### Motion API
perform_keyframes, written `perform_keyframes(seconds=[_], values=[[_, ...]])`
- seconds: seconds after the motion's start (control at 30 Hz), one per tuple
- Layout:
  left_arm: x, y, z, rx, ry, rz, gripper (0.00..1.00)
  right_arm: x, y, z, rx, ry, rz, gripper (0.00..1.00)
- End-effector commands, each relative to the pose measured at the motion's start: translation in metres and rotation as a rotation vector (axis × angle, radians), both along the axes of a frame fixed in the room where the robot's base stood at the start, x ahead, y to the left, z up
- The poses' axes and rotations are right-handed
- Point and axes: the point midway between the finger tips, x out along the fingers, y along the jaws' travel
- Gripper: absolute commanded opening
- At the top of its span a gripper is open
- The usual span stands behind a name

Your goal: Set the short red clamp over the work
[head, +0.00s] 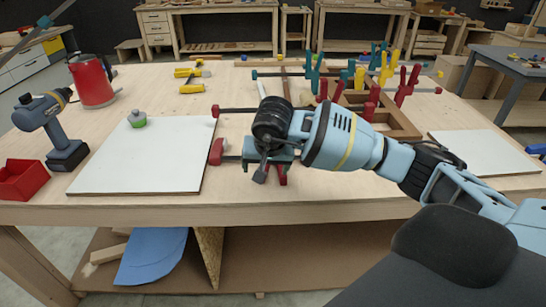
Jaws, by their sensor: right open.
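Several red clamps are on the workbench, and I cannot tell which is the short one. One red clamp end (217,152) lies beside the right edge of the left white board, its bar running behind my right gripper. Another red end (215,111) with a dark bar lies just behind it. More red clamps (405,86) stand upright around a wooden frame (397,122), perhaps the work. My right gripper (268,167) is open, pointing down over the bench's front middle, with green and red clamp parts close around it. Contact is unclear. My left gripper is not in view.
A white board (165,165) with a small green-topped item (137,119) lies at left. Yellow clamps (190,80) lie behind. Another white board (485,150) lies at right.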

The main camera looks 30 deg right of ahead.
Motion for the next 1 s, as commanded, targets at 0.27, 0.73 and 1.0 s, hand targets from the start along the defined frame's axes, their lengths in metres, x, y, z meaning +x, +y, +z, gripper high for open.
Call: perform_keyframes(seconds=[0.27, 0.73, 1.0], values=[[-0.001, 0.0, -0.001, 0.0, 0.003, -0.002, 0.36, 0.008, -0.029, 0.021, -0.13, -0.027, -0.006, 0.8], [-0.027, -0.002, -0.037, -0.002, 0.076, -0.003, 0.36, 0.022, -0.037, -0.023, -0.125, -0.015, -0.004, 0.8], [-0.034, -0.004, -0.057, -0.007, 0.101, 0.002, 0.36, 0.039, -0.049, -0.057, -0.125, -0.02, -0.006, 0.8]])
